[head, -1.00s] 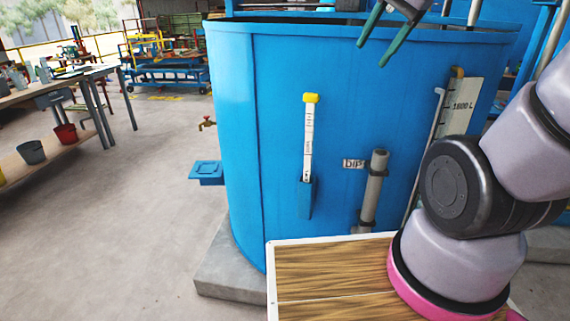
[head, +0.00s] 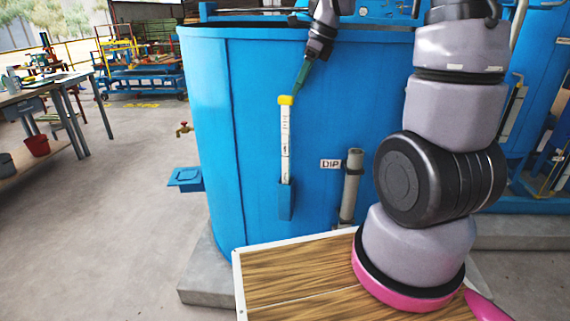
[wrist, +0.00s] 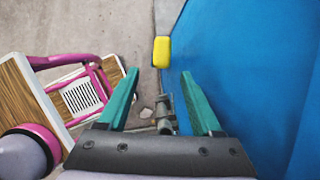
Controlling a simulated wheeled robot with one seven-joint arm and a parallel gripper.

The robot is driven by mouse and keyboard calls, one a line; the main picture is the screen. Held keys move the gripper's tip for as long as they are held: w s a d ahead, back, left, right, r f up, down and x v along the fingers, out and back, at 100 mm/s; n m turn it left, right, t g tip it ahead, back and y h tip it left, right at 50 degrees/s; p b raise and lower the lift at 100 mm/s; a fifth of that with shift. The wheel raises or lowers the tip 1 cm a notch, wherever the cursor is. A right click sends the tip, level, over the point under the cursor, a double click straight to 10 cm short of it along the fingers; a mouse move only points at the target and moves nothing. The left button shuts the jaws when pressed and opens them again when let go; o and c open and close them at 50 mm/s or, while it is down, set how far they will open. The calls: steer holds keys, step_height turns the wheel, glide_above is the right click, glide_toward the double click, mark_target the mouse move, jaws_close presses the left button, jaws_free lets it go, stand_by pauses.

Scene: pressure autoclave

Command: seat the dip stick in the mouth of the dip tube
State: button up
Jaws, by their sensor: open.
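The dip stick (head: 285,145) is a white graduated strip with a yellow cap, upright in a blue holder (head: 286,201) on the side of the blue tank. The dip tube (head: 351,185) is a grey upright pipe to its right, beside a "DIP" label (head: 330,164). My gripper (head: 297,91) is just above the yellow cap in the head view. In the wrist view, my gripper (wrist: 158,85) is open with green fingers apart, and the yellow cap (wrist: 161,52) lies ahead of the gap between them. Nothing is held.
The blue tank wall (head: 240,120) rises close behind the stick and fills the right of the wrist view. A blue box bracket (head: 185,179) and a tap (head: 184,129) are on the tank's left. A workbench (head: 45,95) stands far left.

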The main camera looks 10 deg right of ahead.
mark_target(290, 105)
steer(key=x, duration=1)
steer(key=shift+w+f, duration=0.1)
steer(key=shift+f, duration=0.05)
jaws_close()
stand_by(1.2)
